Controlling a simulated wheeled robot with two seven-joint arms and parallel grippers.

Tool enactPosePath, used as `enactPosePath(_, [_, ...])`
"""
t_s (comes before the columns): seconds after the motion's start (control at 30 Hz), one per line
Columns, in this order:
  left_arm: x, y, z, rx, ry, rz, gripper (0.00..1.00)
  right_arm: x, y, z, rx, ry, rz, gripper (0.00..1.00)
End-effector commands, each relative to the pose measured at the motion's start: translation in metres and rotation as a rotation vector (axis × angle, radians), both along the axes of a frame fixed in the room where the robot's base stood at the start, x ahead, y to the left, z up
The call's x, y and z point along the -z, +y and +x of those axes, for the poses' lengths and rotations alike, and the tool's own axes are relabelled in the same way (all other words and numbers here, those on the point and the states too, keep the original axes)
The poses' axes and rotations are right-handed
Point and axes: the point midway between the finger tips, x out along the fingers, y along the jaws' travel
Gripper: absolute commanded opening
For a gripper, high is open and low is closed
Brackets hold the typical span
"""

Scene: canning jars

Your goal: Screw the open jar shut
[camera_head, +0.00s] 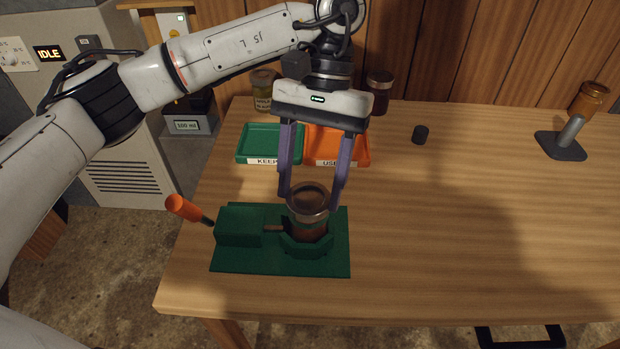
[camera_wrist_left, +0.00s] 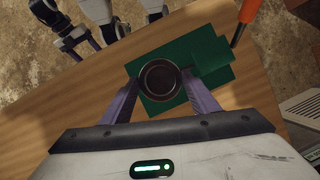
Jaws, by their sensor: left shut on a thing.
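The jar (camera_head: 309,226) stands upright in the green holder (camera_head: 336,262) near the table's front left. A round lid with a silvery rim and a darker middle (camera_head: 309,196) sits at its top; in the left wrist view its dark round top (camera_wrist_left: 159,78) shows from above. I cannot tell whether it is seated on the threads. My left gripper (camera_head: 313,200) points down over the jar, its purple fingers shut on the lid from both sides.
The holder has an orange handle (camera_head: 183,208) at left. Behind are a green tray (camera_head: 250,151) and an orange tray (camera_head: 362,150), with two jars (camera_head: 263,88) (camera_head: 380,92) beyond. The table's right front is clear.

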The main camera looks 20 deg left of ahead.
Motion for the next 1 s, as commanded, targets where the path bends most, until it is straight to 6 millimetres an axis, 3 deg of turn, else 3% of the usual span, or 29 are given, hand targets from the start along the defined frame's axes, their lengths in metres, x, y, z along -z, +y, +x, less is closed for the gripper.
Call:
enactPosePath(0.33, [-0.002, -0.004, 0.0, 0.364, -0.002, 0.0, 0.28, -0.015, 0.0, 0.0, 0.0, -0.001, 0.0, 0.67])
enactPosePath(0.7, [-0.001, -0.004, -0.001, 0.422, -0.003, -0.001, 0.28, -0.015, 0.0, 0.001, 0.001, -0.001, 0.0, 0.67])
enactPosePath(1.0, [-0.001, -0.006, -0.002, 0.779, -0.004, 0.001, 0.28, -0.015, 0.0, 0.001, 0.001, -0.002, 0.0, 0.67])
